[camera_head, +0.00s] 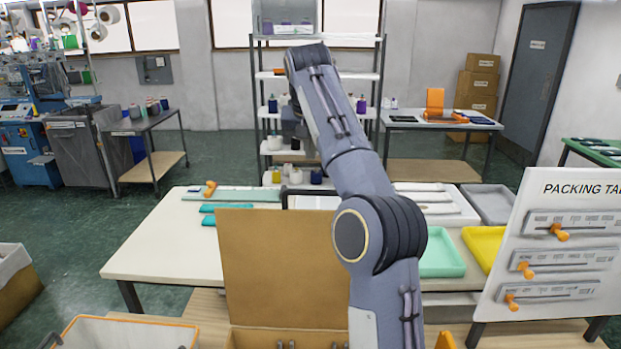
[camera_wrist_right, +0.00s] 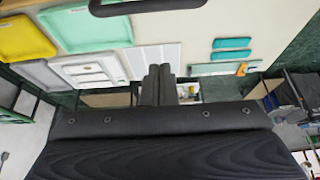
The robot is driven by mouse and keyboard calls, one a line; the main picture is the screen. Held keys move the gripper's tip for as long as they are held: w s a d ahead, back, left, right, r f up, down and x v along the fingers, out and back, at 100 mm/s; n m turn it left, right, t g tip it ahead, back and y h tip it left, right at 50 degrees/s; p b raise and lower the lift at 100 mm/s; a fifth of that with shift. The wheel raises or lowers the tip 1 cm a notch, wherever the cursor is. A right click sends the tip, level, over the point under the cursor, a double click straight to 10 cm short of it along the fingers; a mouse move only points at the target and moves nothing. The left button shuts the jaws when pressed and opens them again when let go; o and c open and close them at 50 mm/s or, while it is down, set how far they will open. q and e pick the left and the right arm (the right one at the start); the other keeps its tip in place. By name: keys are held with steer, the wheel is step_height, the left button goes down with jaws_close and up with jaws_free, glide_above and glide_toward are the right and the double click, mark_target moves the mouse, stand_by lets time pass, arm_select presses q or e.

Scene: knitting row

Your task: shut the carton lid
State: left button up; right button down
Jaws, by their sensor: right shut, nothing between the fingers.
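The carton (camera_head: 290,338) is at the bottom edge of the head view, mostly cut off. Its brown lid (camera_head: 275,265) stands upright at the carton's far side, so the carton is open. Small grey shapes show inside at the frame's edge; I cannot tell what they are. My right arm rises in front of the lid's right side and hides that edge. My right gripper (camera_wrist_right: 158,85) shows in the wrist view with its dark fingers shut together and empty, above the table and apart from the lid. In the head view the forearm largely hides it. My left gripper is in neither view.
A white table (camera_head: 160,250) behind the lid bears teal pieces (camera_head: 226,207), a mint tray (camera_head: 440,255) and a yellow tray (camera_head: 484,244). A packing board (camera_head: 555,240) with orange knobs stands at right. A bin with an orange rim (camera_head: 125,320) is at lower left.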

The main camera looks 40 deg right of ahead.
step_height(320, 180, down, 8)
steer(key=shift+s+a+r, duration=0.15)
steer(key=shift+s+a, duration=0.05)
stand_by(0.3)
stand_by(0.4)
